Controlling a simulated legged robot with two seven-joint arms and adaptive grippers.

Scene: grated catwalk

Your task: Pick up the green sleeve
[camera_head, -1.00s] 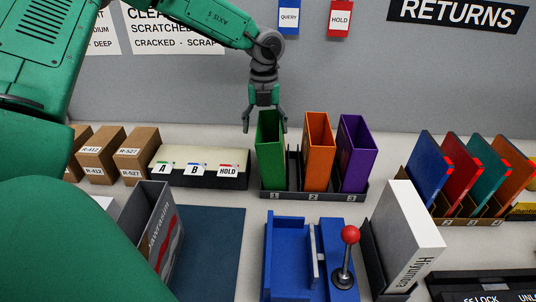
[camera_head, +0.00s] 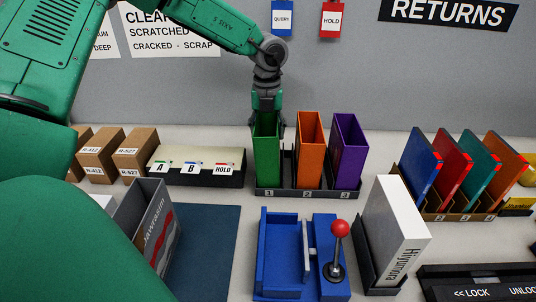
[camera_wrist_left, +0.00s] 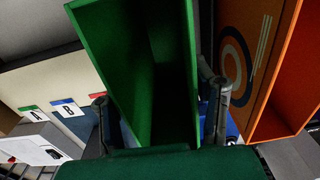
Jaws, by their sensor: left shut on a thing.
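The green sleeve (camera_head: 266,155) stands upright in slot 1 of a dark rack (camera_head: 308,193). It is an open-topped box. My left gripper (camera_head: 267,126) is over its top end, with its fingers on either side, shut on it. In the left wrist view the green sleeve (camera_wrist_left: 140,60) fills the middle, its hollow inside showing, between the two fingers of my left gripper (camera_wrist_left: 160,112). My right gripper does not show.
An orange sleeve (camera_head: 309,150) stands close on the right in slot 2, then a purple sleeve (camera_head: 347,152) in slot 3. A tabbed card box (camera_head: 225,168) is on the left. A blue fixture with a red-knobbed lever (camera_head: 340,230) stands in front.

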